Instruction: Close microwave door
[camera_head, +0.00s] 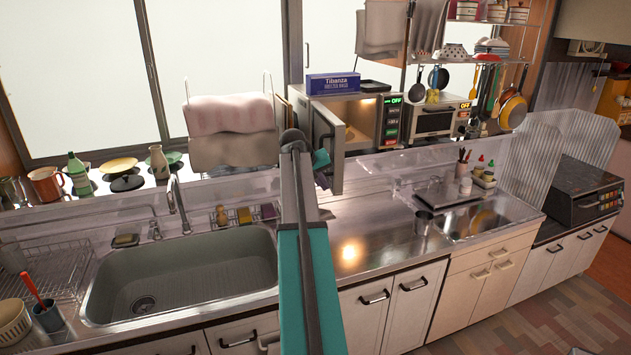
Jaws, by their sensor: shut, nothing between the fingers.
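The microwave (391,122) stands on a shelf above the counter, below the window's right part. Its door (336,150) is open and swung out toward me, so the lit inside (365,118) shows. My arm reaches up from the bottom middle. My gripper (321,168), with dark and teal parts, is at the left of the door, close to its lower part. It is small and partly hidden by my arm; it looks shut and empty. I cannot tell whether it touches the door.
A blue and white box (333,84) lies on the microwave. A toaster oven (439,120) stands to its right. Left of my arm are hanging towels (232,130), a faucet (178,205) and the sink (180,275). The metal counter (375,235) right of my arm is mostly clear.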

